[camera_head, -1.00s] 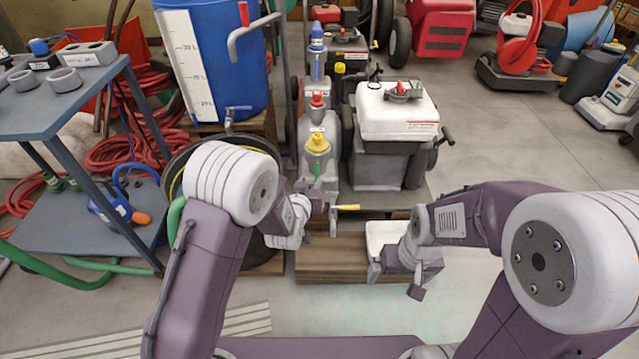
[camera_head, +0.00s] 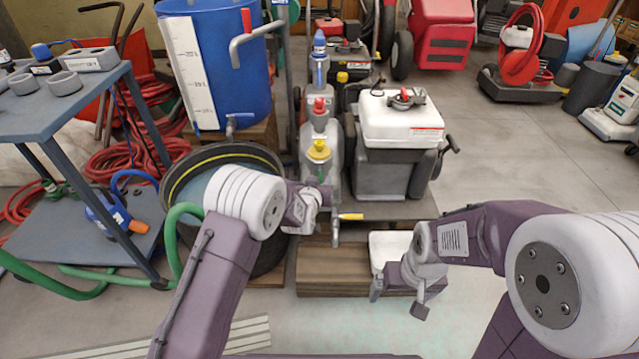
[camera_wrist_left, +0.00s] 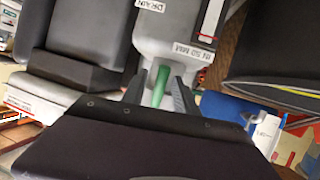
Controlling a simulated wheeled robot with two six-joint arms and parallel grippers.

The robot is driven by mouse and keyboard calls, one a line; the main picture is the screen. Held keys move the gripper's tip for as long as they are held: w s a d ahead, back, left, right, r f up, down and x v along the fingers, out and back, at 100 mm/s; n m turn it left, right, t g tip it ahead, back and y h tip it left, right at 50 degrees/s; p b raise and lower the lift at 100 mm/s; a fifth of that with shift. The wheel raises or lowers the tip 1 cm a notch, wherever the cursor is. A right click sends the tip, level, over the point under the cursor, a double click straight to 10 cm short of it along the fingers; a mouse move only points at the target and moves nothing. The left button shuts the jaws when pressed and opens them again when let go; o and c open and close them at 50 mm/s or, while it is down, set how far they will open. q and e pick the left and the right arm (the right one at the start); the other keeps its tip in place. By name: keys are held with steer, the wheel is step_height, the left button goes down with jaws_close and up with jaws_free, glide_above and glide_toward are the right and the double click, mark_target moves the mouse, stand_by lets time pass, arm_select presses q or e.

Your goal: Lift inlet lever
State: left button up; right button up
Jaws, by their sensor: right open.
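A row of grey aerator bodies (camera_head: 317,133) stands in the middle, with blue, red and yellow caps. A green lever (camera_wrist_left: 162,78) shows in the left wrist view, in front of a grey body labelled DRAIN (camera_wrist_left: 151,5). I cannot tell whether this is the inlet lever. My left gripper (camera_head: 328,198) is at the near end of the row; its open jaws (camera_wrist_left: 160,88) stand either side of the green lever, with gaps visible. A yellow-handled lever (camera_head: 351,216) sticks out to the right just below it. My right gripper (camera_head: 398,300) is open and empty, low at the right.
A white-topped tank unit (camera_head: 400,122) stands right of the row. A white tray (camera_head: 388,240) sits by the wooden step (camera_head: 335,280). A black round tub (camera_head: 175,175), a blue barrel (camera_head: 225,70) and a grey bench (camera_head: 100,85) stand left.

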arm_select(q)
jaws_close()
stand_by(1.3)
